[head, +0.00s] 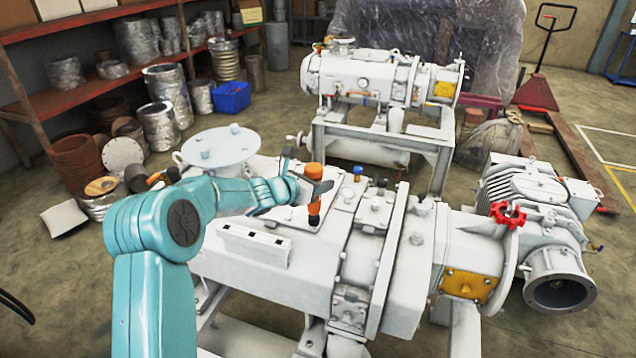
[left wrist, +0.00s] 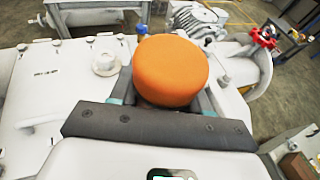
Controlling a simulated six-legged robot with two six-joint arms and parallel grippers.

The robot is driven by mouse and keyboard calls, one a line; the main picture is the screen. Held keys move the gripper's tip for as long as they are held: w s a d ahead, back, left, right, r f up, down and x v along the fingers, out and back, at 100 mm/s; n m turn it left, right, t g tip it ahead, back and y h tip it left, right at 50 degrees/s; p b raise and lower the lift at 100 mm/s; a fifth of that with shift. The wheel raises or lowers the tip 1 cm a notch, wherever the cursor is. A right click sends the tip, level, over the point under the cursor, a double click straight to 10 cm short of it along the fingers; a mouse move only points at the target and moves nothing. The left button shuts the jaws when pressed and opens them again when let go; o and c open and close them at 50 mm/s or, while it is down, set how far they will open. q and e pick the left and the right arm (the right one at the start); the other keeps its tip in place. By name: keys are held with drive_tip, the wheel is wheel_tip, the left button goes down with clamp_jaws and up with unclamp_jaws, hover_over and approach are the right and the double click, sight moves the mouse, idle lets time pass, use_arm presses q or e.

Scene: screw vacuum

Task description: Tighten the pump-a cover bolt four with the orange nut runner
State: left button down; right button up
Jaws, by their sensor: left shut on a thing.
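The orange nut runner (head: 314,207) stands upright above the cover on top of the near white pump (head: 285,270). My left gripper (head: 316,190) is shut on the nut runner around its middle. In the left wrist view the round orange top of the nut runner (left wrist: 170,70) sits between the fingers and hides what is below it. In the head view its lower end is over the cover near the edge; I cannot tell whether it touches a bolt. A bolt head (left wrist: 104,63) shows on the cover to the left of the nut runner. My right gripper is not in view.
A white slotted block (head: 253,246) sits on the pump in front of the cover. A blue cap (head: 358,171) and a red handwheel (head: 508,214) stand to the right. A second pump (head: 380,80) on a frame is behind. Shelves (head: 90,35) are at the left.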

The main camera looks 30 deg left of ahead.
use_arm(q)
drive_tip(key=shift+f+b, duration=0.5)
drive_tip(key=shift+b, duration=0.6)
idle(0.8)
drive_tip(key=c, duration=1.3)
unclamp_jaws()
clamp_jaws()
